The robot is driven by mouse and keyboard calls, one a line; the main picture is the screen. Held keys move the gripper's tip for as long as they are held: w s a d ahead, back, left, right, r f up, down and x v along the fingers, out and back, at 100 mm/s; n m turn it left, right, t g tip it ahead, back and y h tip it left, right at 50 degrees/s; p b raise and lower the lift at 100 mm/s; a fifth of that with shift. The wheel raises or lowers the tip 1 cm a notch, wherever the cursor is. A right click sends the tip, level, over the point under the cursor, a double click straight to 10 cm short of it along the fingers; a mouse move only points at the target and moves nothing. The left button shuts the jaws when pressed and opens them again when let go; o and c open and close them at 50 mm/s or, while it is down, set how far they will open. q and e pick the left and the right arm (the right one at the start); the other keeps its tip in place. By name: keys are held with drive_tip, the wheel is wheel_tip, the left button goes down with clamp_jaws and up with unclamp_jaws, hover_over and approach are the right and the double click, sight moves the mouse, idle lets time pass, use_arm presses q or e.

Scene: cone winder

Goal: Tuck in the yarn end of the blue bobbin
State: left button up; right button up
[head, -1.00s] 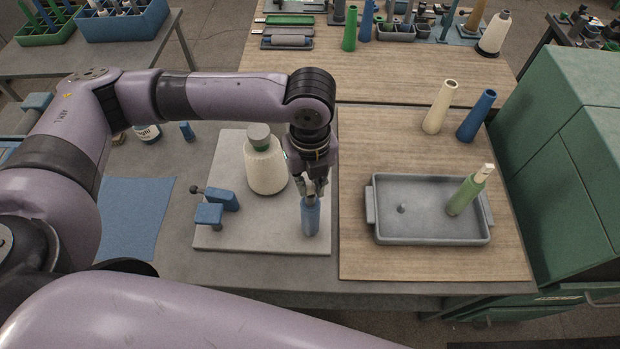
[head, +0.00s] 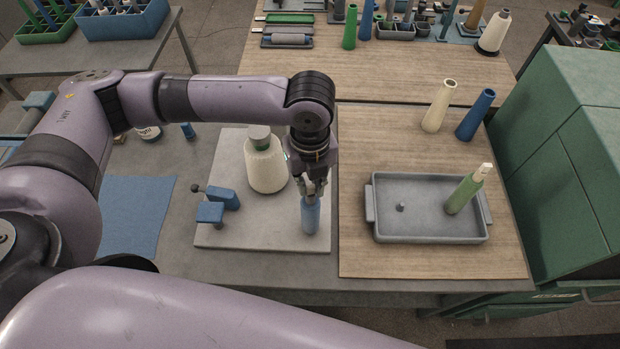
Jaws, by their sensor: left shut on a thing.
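The blue bobbin (head: 310,217) stands upright at the front right of the light grey board (head: 285,240). My left gripper (head: 312,188) comes down from above and is shut on the top of the blue bobbin. The bobbin's top is hidden between the fingers, and I cannot make out its yarn end. My right gripper does not show.
A cream yarn cone (head: 265,167) stands just left of the gripper, with a blue clamp-like fixture (head: 214,205) further left. A grey tray (head: 430,233) holding a green bobbin (head: 465,192) lies to the right. Cream (head: 438,107) and blue cones (head: 476,116) stand behind it.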

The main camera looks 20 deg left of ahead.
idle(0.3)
use_arm(q)
drive_tip(key=o, duration=0.8)
drive_tip(key=o, duration=0.5)
drive_tip(key=shift+c, duration=0.2)
drive_tip(key=shift+r+p, duration=3.5)
drive_tip(key=shift+p, duration=0.5)
